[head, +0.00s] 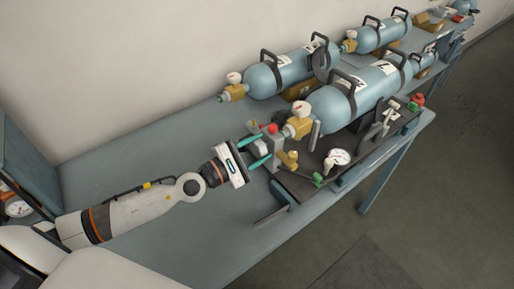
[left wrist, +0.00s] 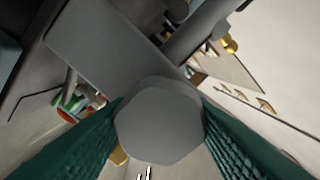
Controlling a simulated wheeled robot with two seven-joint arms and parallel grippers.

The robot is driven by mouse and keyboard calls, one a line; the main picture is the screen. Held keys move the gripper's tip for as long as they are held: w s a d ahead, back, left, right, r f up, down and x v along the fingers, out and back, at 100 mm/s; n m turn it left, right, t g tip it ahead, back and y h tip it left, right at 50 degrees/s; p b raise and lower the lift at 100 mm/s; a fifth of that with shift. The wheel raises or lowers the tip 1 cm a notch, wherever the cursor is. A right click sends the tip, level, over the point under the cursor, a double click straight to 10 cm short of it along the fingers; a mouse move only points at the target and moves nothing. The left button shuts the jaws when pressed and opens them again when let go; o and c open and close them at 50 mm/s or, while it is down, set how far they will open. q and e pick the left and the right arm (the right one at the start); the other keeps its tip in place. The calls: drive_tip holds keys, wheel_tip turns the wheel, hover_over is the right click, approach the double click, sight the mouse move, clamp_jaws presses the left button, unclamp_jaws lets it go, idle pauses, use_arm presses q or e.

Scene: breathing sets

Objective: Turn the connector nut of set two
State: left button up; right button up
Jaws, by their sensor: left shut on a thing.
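A blue cylinder (head: 353,97) with black handles and a white label lies on a dark base plate at the front of the bench. I take it as set two, though the label mark is hard to read. It has a brass valve (head: 299,126) with a round gauge at its left end. My left gripper (head: 258,152) reaches in from the left with teal fingers at the grey block left of this valve. In the left wrist view, the fingers are shut on a grey hexagonal connector nut (left wrist: 160,132). The head view mostly hides the nut. My right gripper is not in view.
A white gauge (head: 339,157), a brass fitting (head: 290,159) and a red knob stand close to my left gripper. Another blue cylinder (head: 292,72) lies behind, with more further right. The bench (head: 130,150) is clear at left.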

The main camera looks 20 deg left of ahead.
use_arm(q)
drive_tip(key=shift+f, duration=0.15)
drive_tip(key=o, duration=1)
drive_tip(key=shift+b+v, duration=2.85)
drive_tip(key=shift+v, duration=3.2)
